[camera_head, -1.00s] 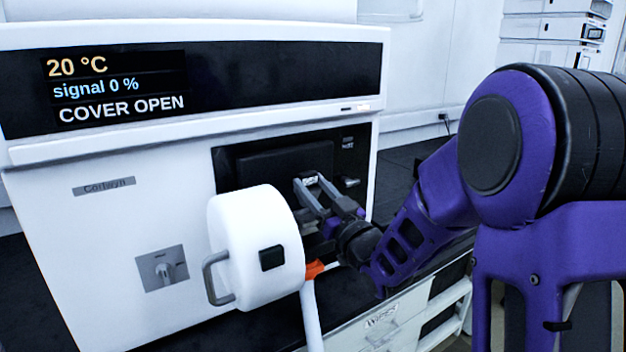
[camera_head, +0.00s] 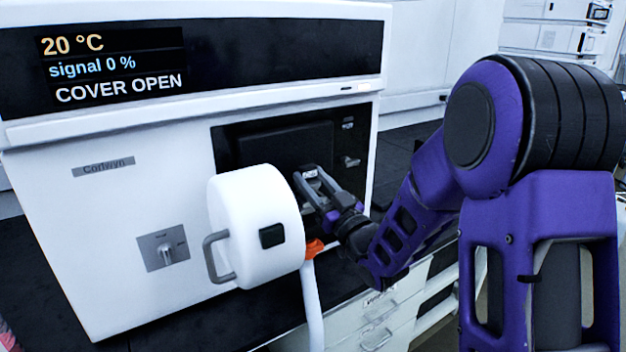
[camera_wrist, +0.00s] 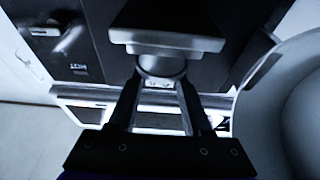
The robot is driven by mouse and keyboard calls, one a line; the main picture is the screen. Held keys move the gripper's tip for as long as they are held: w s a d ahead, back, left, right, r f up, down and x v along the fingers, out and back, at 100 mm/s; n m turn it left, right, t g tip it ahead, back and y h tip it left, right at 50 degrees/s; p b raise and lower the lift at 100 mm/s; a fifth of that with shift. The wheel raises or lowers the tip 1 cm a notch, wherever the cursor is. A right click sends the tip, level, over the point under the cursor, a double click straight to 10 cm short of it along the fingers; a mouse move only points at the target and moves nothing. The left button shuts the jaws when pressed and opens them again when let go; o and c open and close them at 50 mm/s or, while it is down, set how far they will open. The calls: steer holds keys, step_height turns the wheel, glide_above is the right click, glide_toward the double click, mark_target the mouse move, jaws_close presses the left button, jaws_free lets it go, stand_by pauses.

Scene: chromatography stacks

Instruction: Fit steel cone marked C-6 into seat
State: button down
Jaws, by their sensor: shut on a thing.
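My gripper (camera_head: 312,180) is in front of the dark recessed panel (camera_head: 230,148) of the white instrument, beside the open white cover. Its fingers are shut on a small grey steel piece, apparently the cone (camera_wrist: 160,68), with a pale label (camera_head: 309,173) at the fingertips. The mark on the label is too small to read. In the wrist view the piece's round grey body is between the fingertips, right at a stepped grey block (camera_wrist: 165,42) under a dark housing. I cannot tell whether they touch. The seat itself is not clearly visible.
The round white cover (camera_head: 250,225), with a grey handle, stands open close to the left of my gripper. An orange piece (camera_head: 314,248) and a white post are below. The display (camera_head: 112,65) reads COVER OPEN, 20 °C, signal 0 %.

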steer(key=shift+f, duration=0.35)
steer(key=shift+c, duration=1.3)
jaws_free()
steer(key=p+v, duration=0.9)
steer(key=v, duration=0.8)
steer(key=shift+s+d, duration=0.15)
steer(key=shift+s, duration=0.05)
